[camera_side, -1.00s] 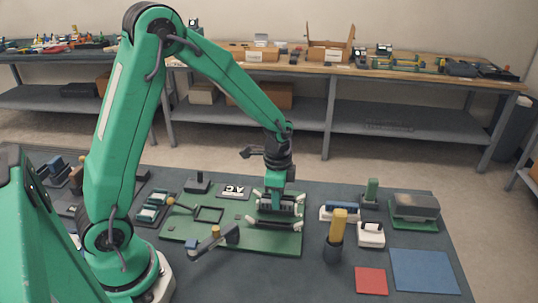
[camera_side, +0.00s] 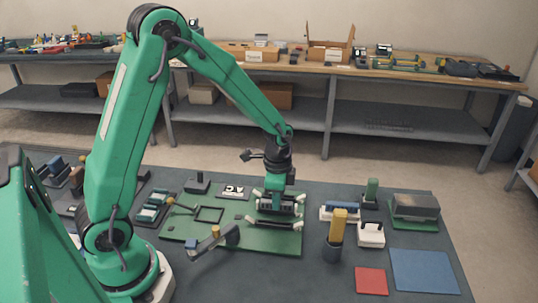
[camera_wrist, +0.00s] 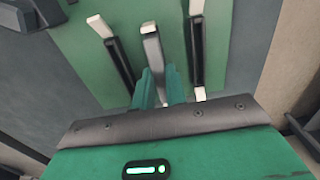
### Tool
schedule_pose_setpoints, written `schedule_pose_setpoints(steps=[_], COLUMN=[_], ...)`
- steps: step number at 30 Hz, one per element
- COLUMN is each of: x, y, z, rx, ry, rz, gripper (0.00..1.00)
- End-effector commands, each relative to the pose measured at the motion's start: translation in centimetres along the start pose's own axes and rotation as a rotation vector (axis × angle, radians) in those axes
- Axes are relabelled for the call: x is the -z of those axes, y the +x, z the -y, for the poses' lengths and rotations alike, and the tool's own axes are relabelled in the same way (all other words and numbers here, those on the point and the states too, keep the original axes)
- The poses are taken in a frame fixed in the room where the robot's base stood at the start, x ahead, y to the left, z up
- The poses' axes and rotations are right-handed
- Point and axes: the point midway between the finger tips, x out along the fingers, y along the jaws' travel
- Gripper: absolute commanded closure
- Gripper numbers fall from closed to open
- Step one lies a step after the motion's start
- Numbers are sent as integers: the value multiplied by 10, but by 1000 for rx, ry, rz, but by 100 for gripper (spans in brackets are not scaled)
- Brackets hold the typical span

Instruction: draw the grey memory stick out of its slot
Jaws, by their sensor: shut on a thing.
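The grey memory stick (camera_wrist: 153,48) shows in the wrist view as a narrow grey bar with a pale end, running between my fingers. My gripper (camera_wrist: 161,88) has its two green fingers shut on it. In the side view my gripper (camera_side: 273,206) points down at the slots on the green board (camera_side: 210,235). The fingers hide part of the stick there. I cannot tell whether the stick's lower edge is still in its slot. Black slots with white end latches lie on the left (camera_wrist: 118,58) and right (camera_wrist: 196,50) of the stick in the wrist view.
A red pad (camera_side: 371,280) and a blue pad (camera_side: 424,271) lie flat at front right. A lever-like part (camera_side: 213,240) stands on the board's front.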

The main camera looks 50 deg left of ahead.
Motion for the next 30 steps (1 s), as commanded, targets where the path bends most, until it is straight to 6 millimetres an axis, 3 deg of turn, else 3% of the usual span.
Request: schedule_pose_setpoints(steps=[30], x=[0], y=[-9], z=[0], rx=[1], ry=[0], rz=[-1], gripper=[100])
